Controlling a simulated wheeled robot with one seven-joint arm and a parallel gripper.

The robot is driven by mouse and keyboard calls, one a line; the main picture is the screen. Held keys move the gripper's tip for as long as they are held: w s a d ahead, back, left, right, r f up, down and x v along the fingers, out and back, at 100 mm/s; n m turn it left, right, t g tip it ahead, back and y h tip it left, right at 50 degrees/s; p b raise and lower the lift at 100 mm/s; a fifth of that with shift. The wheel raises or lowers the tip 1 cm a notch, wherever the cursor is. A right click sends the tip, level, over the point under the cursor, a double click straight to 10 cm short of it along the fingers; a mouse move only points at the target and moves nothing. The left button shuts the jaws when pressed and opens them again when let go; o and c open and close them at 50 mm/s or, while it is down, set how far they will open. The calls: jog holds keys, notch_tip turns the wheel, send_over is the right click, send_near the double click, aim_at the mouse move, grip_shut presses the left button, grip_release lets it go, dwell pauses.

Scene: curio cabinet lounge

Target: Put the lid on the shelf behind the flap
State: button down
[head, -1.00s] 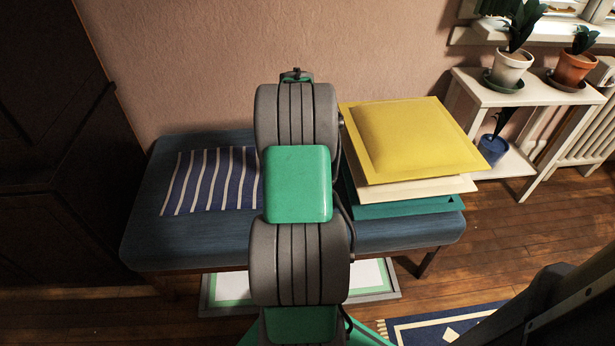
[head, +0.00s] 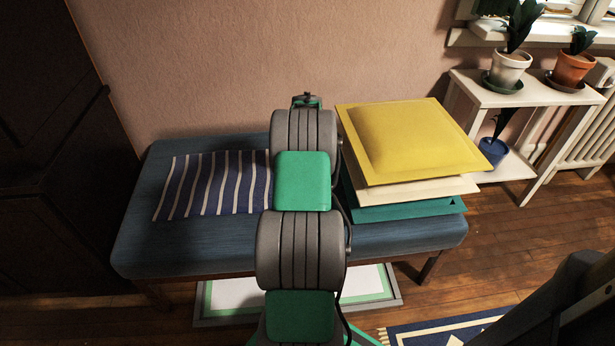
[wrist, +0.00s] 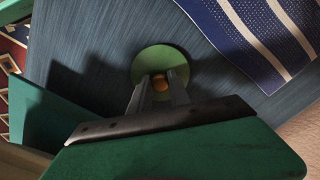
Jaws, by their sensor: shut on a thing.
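In the wrist view the lid (wrist: 146,62) is a round green disc with a small orange-brown knob (wrist: 158,83). My gripper (wrist: 160,88) is shut on the knob, with one finger on each side of it. The lid is over the blue bench (wrist: 85,45); I cannot tell whether it touches the bench top. In the head view my arm hides the gripper and the lid. I see no flap and no shelf behind a flap in these frames.
The bench carries a striped cloth (head: 215,183) at left and stacked cushions, yellow on top (head: 410,140), at right. A dark cabinet (head: 55,150) stands at left. A white plant stand (head: 500,97) stands at right. Wooden floor (head: 490,240) shows between bench and stand.

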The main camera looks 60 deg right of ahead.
jog(key=c, duration=1.2)
grip_release()
jog(key=shift+c, duration=0.2)
